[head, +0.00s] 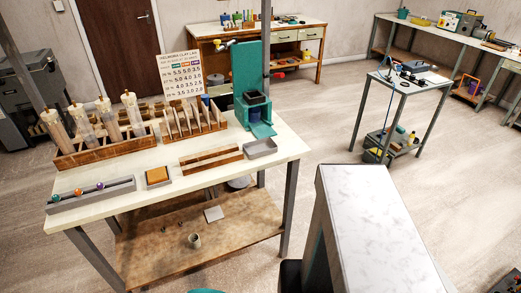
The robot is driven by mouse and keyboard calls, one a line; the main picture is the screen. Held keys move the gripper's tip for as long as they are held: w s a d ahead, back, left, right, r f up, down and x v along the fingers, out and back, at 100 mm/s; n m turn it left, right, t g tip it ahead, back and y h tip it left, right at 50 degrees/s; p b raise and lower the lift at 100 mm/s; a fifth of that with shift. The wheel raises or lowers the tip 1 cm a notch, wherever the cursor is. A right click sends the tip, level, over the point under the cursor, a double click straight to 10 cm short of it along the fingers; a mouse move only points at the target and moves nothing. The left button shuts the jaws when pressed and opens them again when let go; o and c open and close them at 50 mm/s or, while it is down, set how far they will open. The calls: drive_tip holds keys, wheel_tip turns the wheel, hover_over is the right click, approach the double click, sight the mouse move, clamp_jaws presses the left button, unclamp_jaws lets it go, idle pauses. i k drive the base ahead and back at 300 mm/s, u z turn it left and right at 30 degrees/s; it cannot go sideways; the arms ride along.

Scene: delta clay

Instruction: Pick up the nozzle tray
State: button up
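A long grey tray (120,190) with several small coloured pieces in it, orange and purple among them, looks like the nozzle tray. It lies along the front left edge of the cream-topped workbench (220,179). A smaller, shallow grey tray (260,148) lies at the bench's right, beside the teal device, and appears empty. My gripper is not in view.
Behind the long tray stand a wooden rack (108,152) of clear tubes, a wooden tool rack (196,133) and a teal device (247,75). A small tan block (157,176) and a wooden holder (211,159) lie nearby. Open floor (310,120) lies right of the bench.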

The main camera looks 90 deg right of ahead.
sight(254, 150)
drive_tip(key=k, duration=0.2)
drive_tip(key=z, duration=3.1)
drive_tip(key=k, duration=0.6)
drive_tip(key=u, duration=0.2)
drive_tip(key=i, duration=0.3)
drive_tip(key=z, duration=0.1)
